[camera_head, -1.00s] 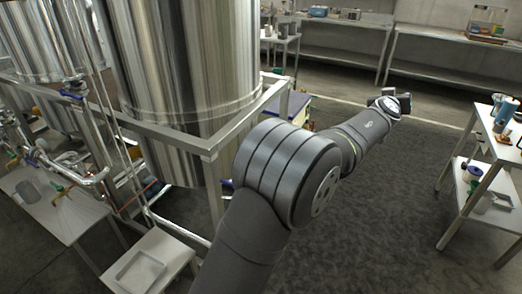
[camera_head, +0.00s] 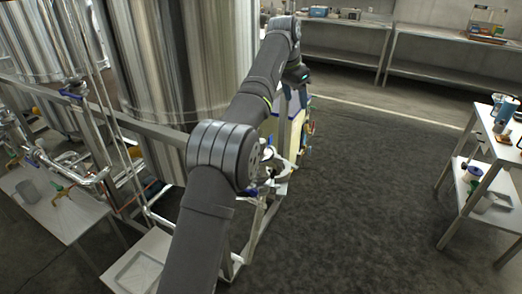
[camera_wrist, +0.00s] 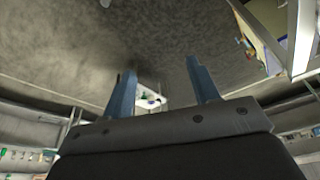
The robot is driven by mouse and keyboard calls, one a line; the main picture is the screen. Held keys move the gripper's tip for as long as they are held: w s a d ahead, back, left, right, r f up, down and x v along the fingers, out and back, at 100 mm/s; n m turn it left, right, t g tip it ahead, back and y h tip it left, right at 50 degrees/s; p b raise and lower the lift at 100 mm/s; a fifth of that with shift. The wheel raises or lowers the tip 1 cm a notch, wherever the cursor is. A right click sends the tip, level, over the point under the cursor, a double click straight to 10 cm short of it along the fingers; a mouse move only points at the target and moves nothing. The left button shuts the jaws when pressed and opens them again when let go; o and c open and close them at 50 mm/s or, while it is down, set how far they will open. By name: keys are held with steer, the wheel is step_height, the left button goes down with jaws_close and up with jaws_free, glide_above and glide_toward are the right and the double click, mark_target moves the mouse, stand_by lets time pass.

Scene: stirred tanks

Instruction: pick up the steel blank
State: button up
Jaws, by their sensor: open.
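I cannot make out the steel blank in either view. My gripper (camera_wrist: 160,88) shows in the wrist view with its two blue-grey fingers apart and nothing between them in contact. Behind the fingers are dark floor and a small, distant white surface with items on it, too small to identify. In the head view the gripper end (camera_head: 297,73) is at the far end of my outstretched arm, beside the large steel tank and high above the floor. My arm hides part of the stand by the tank.
A large steel tank (camera_head: 190,60) stands close left of my arm. A metal tray (camera_head: 138,271) lies on a low table at bottom left. A cart (camera_head: 480,165) with bottles stands at right. Benches (camera_head: 440,72) line the back wall. The middle floor (camera_head: 365,190) is clear.

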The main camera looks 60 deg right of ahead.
steer(key=w+a+r+n+t+y, duration=0.1)
steer(key=w+a+n+t+y, duration=0.15)
steer(key=w+a, duration=0.45)
steer(key=shift+m+g, duration=0.35)
steer(key=shift+g, duration=0.1)
steer(key=f, duration=1.1)
steer(key=shift+w+d+f, duration=0.2)
steer(key=shift+w+d, duration=0.05)
steer(key=shift+d, duration=0.05)
steer(key=shift+w+a+f, duration=0.15)
steer(key=shift+w+f, duration=0.05)
steer(key=shift+f, duration=1.15)
steer(key=shift+w+a+f, duration=0.1)
steer(key=shift+w+f, duration=0.05)
steer(key=shift+f, duration=1.2)
jaws_close()
